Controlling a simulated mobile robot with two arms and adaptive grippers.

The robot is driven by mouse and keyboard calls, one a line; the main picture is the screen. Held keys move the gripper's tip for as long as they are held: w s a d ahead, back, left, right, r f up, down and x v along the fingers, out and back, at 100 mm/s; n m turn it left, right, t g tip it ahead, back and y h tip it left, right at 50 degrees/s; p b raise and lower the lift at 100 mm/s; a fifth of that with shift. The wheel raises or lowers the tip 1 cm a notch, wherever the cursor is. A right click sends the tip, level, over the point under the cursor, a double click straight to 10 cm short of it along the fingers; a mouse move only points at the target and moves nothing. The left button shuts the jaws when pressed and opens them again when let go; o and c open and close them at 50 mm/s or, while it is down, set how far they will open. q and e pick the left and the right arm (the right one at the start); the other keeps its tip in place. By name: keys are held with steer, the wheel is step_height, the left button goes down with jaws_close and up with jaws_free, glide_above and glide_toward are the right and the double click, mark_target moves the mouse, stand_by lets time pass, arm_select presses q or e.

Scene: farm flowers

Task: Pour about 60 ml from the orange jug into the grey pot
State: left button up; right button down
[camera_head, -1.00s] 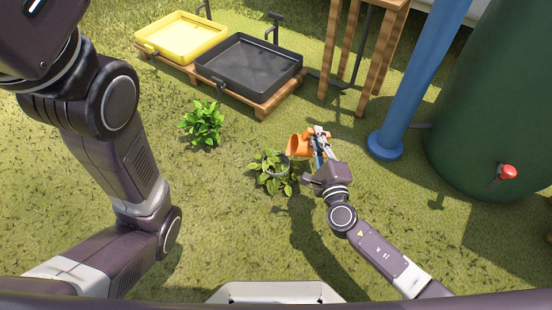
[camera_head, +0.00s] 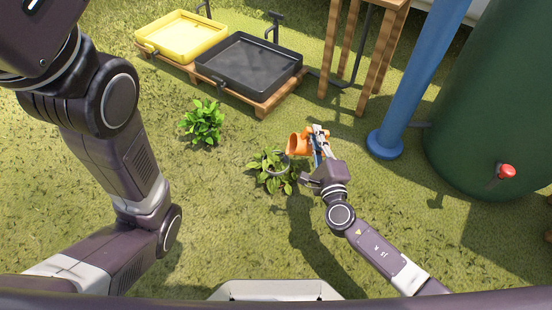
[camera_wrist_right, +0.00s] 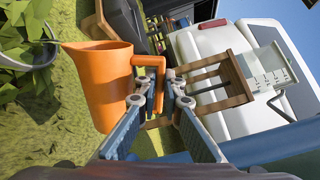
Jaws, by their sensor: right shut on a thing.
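The orange jug (camera_head: 298,144) is tilted, its mouth toward the left, above the right side of the grey pot (camera_head: 287,167). My right gripper (camera_head: 318,145) is shut on the jug's handle. In the right wrist view the jug (camera_wrist_right: 102,88) hangs left of the gripper fingers (camera_wrist_right: 158,98), with its spout close to the rim of the pot (camera_wrist_right: 42,58). A thin dark line shows at the spout tip; I cannot tell whether it is liquid. Leaves hide much of the pot, and the liquid level inside is hidden. My left gripper is outside the head view.
A leafy plant (camera_head: 202,124) stands on the grass left of the pot. Yellow (camera_head: 160,45) and black (camera_head: 232,84) trays rest on a pallet behind. A blue pipe (camera_head: 405,95) and a green tank (camera_head: 490,110) stand to the right. Open grass lies in front.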

steer(key=shift+a+r+n+p, duration=0.3)
steer(key=shift+r+n+p, duration=0.05)
steer(key=shift+n+p, duration=0.05)
stand_by(0.6)
steer(key=shift+s+a+r+n+p, duration=0.1)
steer(key=shift+a+r+n+p, duration=0.1)
steer(key=shift+a+p, duration=0.25)
steer(key=shift+s+a+r+n+p, duration=0.1)
steer(key=shift+a+n+p, duration=0.1)
steer(key=shift+a+p, duration=0.2)
steer(key=shift+a, duration=0.1)
